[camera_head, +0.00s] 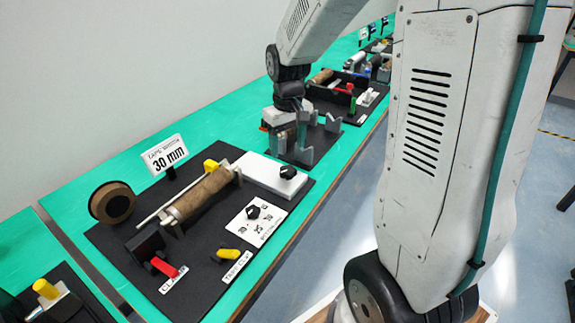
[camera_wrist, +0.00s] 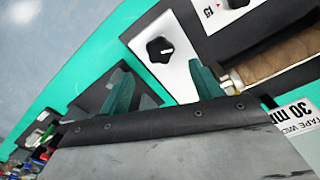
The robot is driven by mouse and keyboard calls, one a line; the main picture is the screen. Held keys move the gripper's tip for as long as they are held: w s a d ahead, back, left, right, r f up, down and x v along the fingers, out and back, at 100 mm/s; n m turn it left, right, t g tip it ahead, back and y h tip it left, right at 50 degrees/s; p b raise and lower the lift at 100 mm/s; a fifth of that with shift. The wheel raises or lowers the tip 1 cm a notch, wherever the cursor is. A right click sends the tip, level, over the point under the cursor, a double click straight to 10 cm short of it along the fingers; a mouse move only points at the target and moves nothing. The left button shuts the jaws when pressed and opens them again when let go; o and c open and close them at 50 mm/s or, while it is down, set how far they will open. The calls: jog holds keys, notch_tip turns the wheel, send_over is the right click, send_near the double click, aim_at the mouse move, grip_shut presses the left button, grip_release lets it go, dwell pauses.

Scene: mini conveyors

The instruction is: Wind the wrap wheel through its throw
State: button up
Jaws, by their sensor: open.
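A black knob (camera_head: 288,172) sits on a white box (camera_head: 262,176) at the end of a brown roll (camera_head: 200,195); I take it for the wrap wheel, though no label confirms it. The knob also shows in the wrist view (camera_wrist: 160,49), just beyond my fingertips and between them in the picture. My gripper (camera_wrist: 158,67) has its two green fingers spread, with nothing between them. In the head view my gripper (camera_head: 290,135) hangs beyond the knob, apart from it, over the area near the grey stands. Its fingertips are partly hard to make out there.
The black board (camera_head: 130,275) also carries a red lever (camera_head: 164,267), a yellow lever (camera_head: 228,254) and a dial (camera_head: 252,212). A sign (camera_head: 165,155) reading 30 mm and a tape ring (camera_head: 112,203) stand behind. Grey stands (camera_head: 303,153) and a further station lie beyond.

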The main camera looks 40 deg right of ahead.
aim_at(288, 170)
notch_tip(288, 170, down, 7)
jog(key=shift+f, duration=0.2)
dwell(0.3)
jog(key=c, duration=1)
